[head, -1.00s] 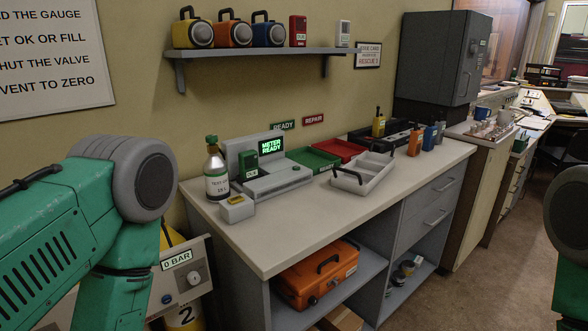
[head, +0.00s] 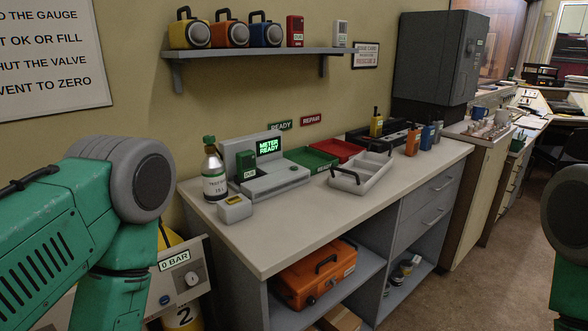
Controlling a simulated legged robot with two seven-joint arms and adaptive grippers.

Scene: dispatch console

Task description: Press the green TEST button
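A grey console unit (head: 281,179) stands at the back left of the counter. Its screen (head: 269,147) reads METER READY in green letters. A green box-shaped device (head: 246,165) with a small label stands upright at the unit's left end. I cannot make out a green button marked TEST at this size. My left arm fills the left of the view and part of my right arm shows at the right edge. Neither gripper is in view.
A gas bottle (head: 214,172) and a small pale box (head: 234,208) stand left of the unit. A green tray (head: 311,160), red tray (head: 345,150) and grey divided tray (head: 362,183) lie to its right. The counter's front (head: 290,230) is clear. A shelf (head: 263,52) hangs above.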

